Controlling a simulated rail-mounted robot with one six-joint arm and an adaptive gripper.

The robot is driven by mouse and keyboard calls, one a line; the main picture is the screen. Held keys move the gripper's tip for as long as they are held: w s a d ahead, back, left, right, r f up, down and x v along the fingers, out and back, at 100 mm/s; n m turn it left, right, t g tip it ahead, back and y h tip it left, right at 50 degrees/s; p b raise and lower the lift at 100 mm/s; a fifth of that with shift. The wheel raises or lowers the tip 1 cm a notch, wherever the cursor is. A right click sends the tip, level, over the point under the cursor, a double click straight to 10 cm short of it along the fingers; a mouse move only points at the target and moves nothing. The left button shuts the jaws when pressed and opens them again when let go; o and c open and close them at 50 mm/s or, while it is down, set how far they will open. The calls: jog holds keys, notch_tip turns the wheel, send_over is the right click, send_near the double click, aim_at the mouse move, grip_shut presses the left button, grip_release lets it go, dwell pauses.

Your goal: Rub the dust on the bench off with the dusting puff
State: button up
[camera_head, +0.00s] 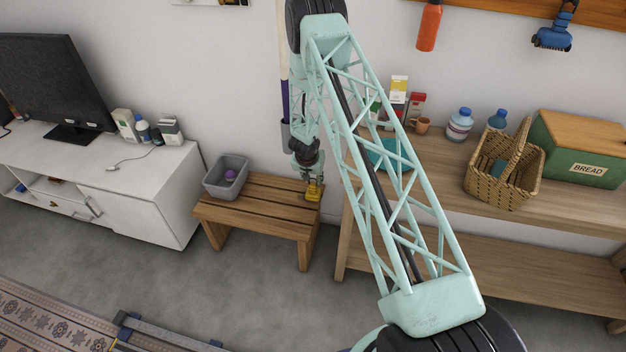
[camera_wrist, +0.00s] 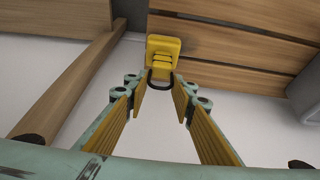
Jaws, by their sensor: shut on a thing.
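My gripper (camera_head: 311,178) is low over the right end of the wooden bench (camera_head: 262,188). It is shut on a yellow block-like thing (camera_head: 314,190) that looks like the dusting puff. In the wrist view the yellow thing (camera_wrist: 165,45) has a dark loop handle at the fingertips (camera_wrist: 160,85). It is over the bench slats (camera_wrist: 225,45) near the bench's end; I cannot tell whether it touches them. No dust can be made out on the bench.
A grey bin (camera_head: 213,185) with a purple ball (camera_head: 230,175) stands on the bench's left end. A white cabinet (camera_head: 150,200) is at left. A wooden shelf table (camera_head: 440,165) with a basket (camera_head: 497,188) and bottles is close at right.

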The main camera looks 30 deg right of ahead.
jog(key=shift+f, duration=0.4)
dwell(0.5)
jog(key=shift+w+a+r+p, duration=0.2)
jog(key=shift+w+a+p, duration=0.6)
jog(key=shift+p, duration=0.75)
jog(key=shift+a, duration=0.2)
jog(key=shift+f, duration=0.1)
jog(key=shift+w+a+p, duration=0.1)
jog(key=shift+w+p, duration=0.05)
jog(key=shift+p, duration=0.2)
jog(key=w+a+p, duration=0.1)
jog(key=p, duration=0.2)
jog(key=shift+w+a+f, duration=0.1)
jog(key=shift+w+a, duration=0.2)
jog(key=shift+a, duration=0.1)
